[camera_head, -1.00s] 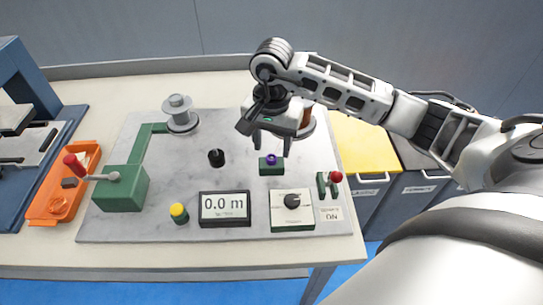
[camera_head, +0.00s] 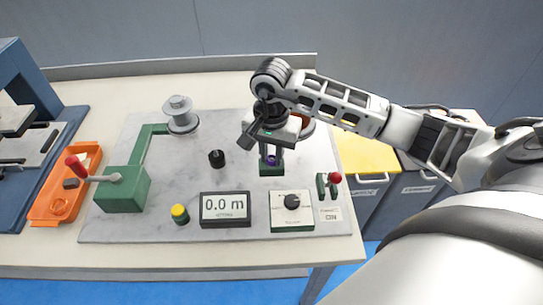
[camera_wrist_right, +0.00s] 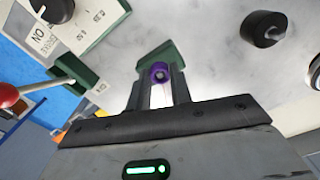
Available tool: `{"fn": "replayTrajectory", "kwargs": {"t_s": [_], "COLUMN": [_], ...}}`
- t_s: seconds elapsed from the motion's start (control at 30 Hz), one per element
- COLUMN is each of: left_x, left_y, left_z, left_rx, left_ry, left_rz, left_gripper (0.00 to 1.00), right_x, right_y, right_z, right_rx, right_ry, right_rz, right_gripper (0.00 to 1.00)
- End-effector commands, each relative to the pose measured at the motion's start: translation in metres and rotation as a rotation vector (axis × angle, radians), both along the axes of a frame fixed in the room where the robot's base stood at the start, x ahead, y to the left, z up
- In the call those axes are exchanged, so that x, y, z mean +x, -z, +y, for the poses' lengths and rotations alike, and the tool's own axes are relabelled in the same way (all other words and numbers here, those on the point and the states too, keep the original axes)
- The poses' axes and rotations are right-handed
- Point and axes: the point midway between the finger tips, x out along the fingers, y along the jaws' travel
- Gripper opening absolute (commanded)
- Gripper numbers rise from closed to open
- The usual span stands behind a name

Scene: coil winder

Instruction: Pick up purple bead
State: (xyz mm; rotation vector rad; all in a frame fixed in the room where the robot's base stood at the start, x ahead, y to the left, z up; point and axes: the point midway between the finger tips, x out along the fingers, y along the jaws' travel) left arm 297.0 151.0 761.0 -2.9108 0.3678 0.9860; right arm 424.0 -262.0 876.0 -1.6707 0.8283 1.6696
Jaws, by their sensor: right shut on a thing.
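The purple bead (camera_head: 271,160) sits at the small green block (camera_head: 271,171) on the grey board. My right gripper (camera_head: 271,157) reaches down over it, its fingers on either side of the bead and shut on it. In the right wrist view the bead (camera_wrist_right: 159,72) shows as a purple ring between the fingertips (camera_wrist_right: 160,85), with the green block (camera_wrist_right: 152,57) behind it. Whether the bead still touches the block cannot be told. My left gripper is not in view.
Near the gripper stand a black knob (camera_head: 216,158), a display (camera_head: 225,209), a dial box (camera_head: 292,211) and a red-tipped lever (camera_head: 336,178). A green winder (camera_head: 122,189) and an orange tray (camera_head: 52,207) are at left. A copper-coloured spool is partly hidden behind the gripper.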

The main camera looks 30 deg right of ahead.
Motion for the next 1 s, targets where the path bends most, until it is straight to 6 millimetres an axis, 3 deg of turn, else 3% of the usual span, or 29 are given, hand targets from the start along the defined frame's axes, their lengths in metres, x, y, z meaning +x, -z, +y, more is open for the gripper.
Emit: {"fn": "replayTrajectory", "kwargs": {"t_s": [0.17, 0.37, 0.63, 0.8, 1.0], "left_x": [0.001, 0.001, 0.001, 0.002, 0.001], "left_y": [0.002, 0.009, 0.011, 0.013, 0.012], "left_z": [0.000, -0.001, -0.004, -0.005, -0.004], "left_rx": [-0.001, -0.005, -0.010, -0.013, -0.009], "left_ry": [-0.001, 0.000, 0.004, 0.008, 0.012], "left_rz": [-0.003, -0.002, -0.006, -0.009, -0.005], "left_gripper": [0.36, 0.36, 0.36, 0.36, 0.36], "right_x": [0.001, -0.001, -0.052, -0.092, -0.120], "right_y": [-0.006, -0.034, -0.094, -0.110, -0.126], "right_z": [0.000, 0.000, 0.019, 0.033, 0.043], "right_rx": [0.000, -0.002, -0.002, -0.002, -0.001], "right_ry": [-0.001, -0.002, -0.007, -0.007, -0.004], "right_rz": [-0.004, -0.006, -0.008, -0.004, -0.003], "right_gripper": [0.00, 0.00, 0.00, 0.00, 0.00]}}
